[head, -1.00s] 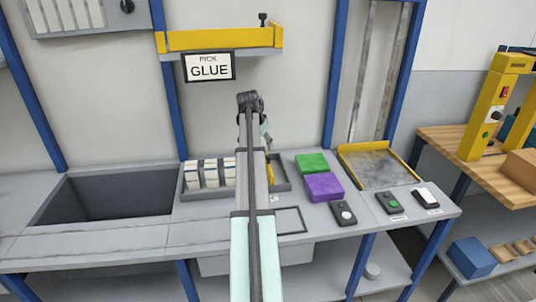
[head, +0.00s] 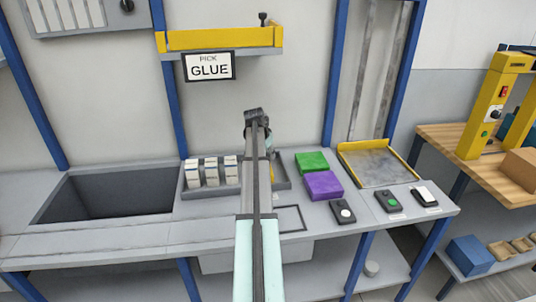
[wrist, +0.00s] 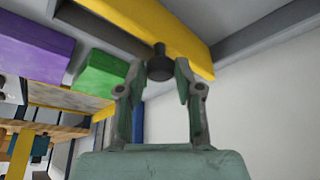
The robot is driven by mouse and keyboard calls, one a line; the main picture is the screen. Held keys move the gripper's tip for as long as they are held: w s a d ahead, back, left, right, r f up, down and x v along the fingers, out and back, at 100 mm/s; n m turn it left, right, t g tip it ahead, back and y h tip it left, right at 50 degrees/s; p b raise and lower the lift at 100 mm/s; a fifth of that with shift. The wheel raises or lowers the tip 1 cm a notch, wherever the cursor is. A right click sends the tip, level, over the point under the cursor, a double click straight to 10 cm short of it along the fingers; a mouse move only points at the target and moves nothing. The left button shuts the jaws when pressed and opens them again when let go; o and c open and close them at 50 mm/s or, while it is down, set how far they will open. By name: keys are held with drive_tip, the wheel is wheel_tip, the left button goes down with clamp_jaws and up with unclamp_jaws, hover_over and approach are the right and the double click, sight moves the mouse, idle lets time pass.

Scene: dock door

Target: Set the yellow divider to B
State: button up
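The yellow divider (wrist: 150,25) shows in the wrist view as a long yellow bar with a dark round knob (wrist: 160,64) on it. My gripper (wrist: 159,72) is open, with one finger on each side of the knob; gaps show between the knob and the fingers. The grey tray (head: 187,194) sits on the counter and holds several white boxes (head: 211,171) left of my arm. I cannot read any position letters on the tray.
Green (head: 312,162) and purple (head: 323,185) blocks lie right of the tray. Button boxes (head: 343,212) stand along the front right. A yellow-edged shelf (head: 220,40) with a GLUE sign (head: 209,67) hangs above. A deep opening (head: 110,195) is at left.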

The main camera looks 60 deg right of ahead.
clamp_jaws()
drive_tip(key=w+a, duration=0.3)
drive_tip(key=w, duration=0.2)
drive_tip(key=shift+a, duration=0.3)
drive_tip(key=o, duration=0.7)
unclamp_jaws()
drive_tip(key=v, duration=1.2)
